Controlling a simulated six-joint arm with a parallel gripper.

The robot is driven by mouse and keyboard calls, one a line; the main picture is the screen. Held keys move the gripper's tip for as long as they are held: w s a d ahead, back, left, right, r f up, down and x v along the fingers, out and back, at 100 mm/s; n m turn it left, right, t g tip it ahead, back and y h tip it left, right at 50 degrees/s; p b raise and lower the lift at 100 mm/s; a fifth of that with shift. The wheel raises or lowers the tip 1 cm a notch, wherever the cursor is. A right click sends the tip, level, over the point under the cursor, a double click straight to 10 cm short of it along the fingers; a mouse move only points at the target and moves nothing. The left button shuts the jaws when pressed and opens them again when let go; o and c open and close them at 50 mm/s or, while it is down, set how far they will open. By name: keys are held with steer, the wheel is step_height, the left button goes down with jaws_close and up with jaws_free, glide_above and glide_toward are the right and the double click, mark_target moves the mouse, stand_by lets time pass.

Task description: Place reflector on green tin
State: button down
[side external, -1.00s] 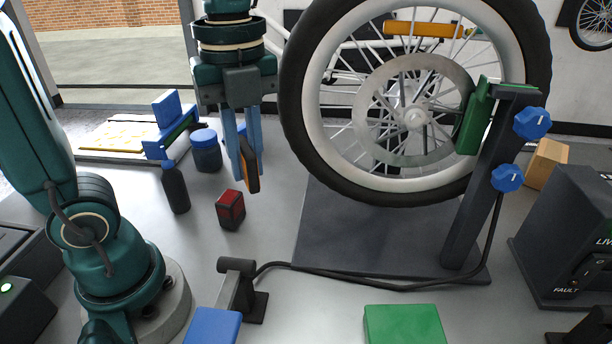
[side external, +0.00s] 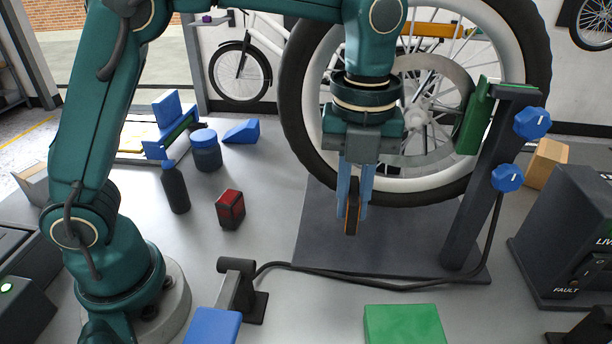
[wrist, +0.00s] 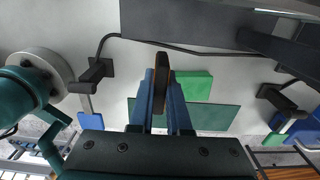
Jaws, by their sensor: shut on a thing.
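My gripper (side external: 354,200) is shut on the reflector (side external: 352,216), an orange piece with a dark rim held upright on edge. It hangs in the air in front of the wheel's lower part. In the wrist view the reflector (wrist: 160,66) shows edge-on between the blue fingers of my gripper (wrist: 161,82). The green tin (side external: 403,325) is at the bottom edge of the side view, below and right of the reflector and apart from it. In the wrist view the tin (wrist: 193,87) lies just right of the fingers, partly hidden by them.
A large wheel (side external: 290,100) stands on a dark base plate (side external: 320,235) with a post (side external: 465,190). A black cable (side external: 345,278) crosses the bench. A red lamp (side external: 231,208), dark bottle (side external: 175,188) and blue-lidded jar (side external: 206,155) stand left. A blue pad (side external: 213,327) is at front.

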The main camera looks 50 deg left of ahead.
glide_above(383, 326)
step_height(383, 326, down, 6)
steer(key=shift+f, duration=2.1)
steer(key=shift+f, duration=0.15)
steer(key=c, duration=0.9)
jaws_free()
